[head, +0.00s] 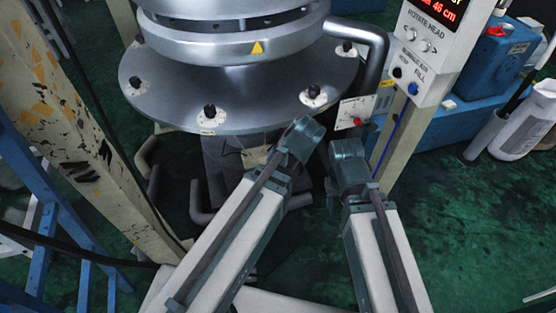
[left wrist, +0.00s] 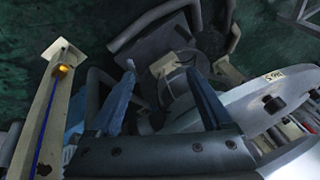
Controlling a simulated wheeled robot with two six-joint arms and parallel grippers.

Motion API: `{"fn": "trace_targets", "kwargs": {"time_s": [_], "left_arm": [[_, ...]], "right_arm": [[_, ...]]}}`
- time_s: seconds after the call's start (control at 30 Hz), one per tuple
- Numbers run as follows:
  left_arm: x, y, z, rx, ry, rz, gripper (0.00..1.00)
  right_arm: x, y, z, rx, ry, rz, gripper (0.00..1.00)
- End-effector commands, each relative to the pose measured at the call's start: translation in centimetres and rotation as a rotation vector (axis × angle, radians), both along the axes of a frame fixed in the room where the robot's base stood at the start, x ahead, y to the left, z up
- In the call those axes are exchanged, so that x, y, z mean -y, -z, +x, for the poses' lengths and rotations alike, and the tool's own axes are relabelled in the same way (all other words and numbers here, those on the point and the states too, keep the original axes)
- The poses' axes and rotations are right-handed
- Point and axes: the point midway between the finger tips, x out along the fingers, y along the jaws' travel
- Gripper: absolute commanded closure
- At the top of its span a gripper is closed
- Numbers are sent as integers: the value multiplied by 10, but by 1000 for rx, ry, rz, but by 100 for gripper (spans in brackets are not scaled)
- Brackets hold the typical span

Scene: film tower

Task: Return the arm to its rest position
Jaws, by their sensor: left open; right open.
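My two arms reach up from the bottom of the head view, below a round steel machine flange (head: 235,85). My left arm leans right and its end joint is near the flange's lower edge; I cannot make out its gripper there. In the left wrist view my left gripper (left wrist: 161,72) shows two blue fingers spread apart, with nothing held between them. My right arm bends at a joint near the picture's middle. Its gripper (head: 332,190) is partly hidden beside and below that joint, and I see nothing held in it.
A control post (head: 391,150) with a display panel (head: 437,45) stands to the right of the flange. Curved pipes (head: 207,205) lie below it. A worn beam (head: 75,120) and blue ladder (head: 50,215) are at left. A blue tank (head: 490,65) and white bottle (head: 522,125) stand right. Green floor (head: 470,220) is open at lower right.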

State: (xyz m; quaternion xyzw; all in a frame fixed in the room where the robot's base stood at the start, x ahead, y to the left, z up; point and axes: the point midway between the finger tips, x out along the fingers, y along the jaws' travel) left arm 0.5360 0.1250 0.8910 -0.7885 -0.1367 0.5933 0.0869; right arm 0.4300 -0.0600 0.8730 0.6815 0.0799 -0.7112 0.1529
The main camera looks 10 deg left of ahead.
Motion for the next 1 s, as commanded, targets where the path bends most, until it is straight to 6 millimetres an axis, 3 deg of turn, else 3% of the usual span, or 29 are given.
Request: {"fn": "trace_targets", "kwargs": {"time_s": [0.57, 0.67, 0.9, 1.0], "left_arm": [[1, 0, -2, -8, 6, -3, 17], [11, 3, -20, -66, 55, -24, 17], [56, 9, -93, -322, 315, -140, 17], [64, 10, -105, -367, 367, -166, 17]], "right_arm": [[0, 0, 0, 0, 1, 0, 50], [0, -2, 0, 0, 1, 0, 50], [0, -8, 0, 0, 0, 0, 50], [0, -8, 0, 0, 0, 0, 50]]}}
